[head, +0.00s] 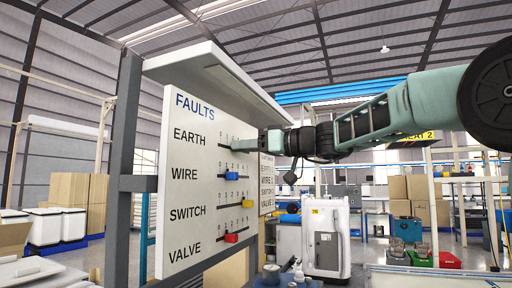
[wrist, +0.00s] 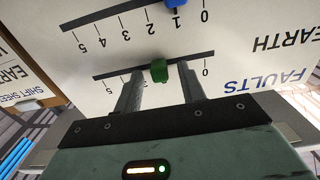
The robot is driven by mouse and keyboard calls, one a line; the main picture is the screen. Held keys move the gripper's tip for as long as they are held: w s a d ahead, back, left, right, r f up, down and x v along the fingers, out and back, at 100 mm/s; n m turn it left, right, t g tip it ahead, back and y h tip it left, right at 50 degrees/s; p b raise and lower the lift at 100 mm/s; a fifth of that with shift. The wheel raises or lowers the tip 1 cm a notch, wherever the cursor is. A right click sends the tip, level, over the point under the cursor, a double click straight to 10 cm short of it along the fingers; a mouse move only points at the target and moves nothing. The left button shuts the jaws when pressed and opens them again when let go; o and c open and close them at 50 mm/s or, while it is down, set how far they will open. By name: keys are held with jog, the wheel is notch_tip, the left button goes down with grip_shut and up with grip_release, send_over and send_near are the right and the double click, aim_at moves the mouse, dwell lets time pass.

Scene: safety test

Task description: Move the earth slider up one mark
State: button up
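The fault board (head: 190,110) carries rows EARTH, WIRE, SWITCH and VALVE, each with a numbered slot. My gripper (head: 238,144) reaches from the right to the EARTH row and hides its slider in the head view. In the wrist view, which shows the board upside down, the green earth slider (wrist: 159,70) sits near the middle of its slot. My gripper (wrist: 161,74) is open, one finger on each side of the green knob, with a visible gap to both.
The blue wire slider (head: 228,177) is just below, near mark 1. The yellow switch slider (head: 247,203) and red valve slider (head: 231,238) are lower. A grey hood (head: 215,70) overhangs the board. A shift sheet board (head: 267,185) stands to the right.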

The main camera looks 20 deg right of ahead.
jog(key=b+v, duration=0.7)
jog(key=v, duration=1)
jog(key=shift+b, duration=0.4)
jog(key=shift+s+d, duration=0.1)
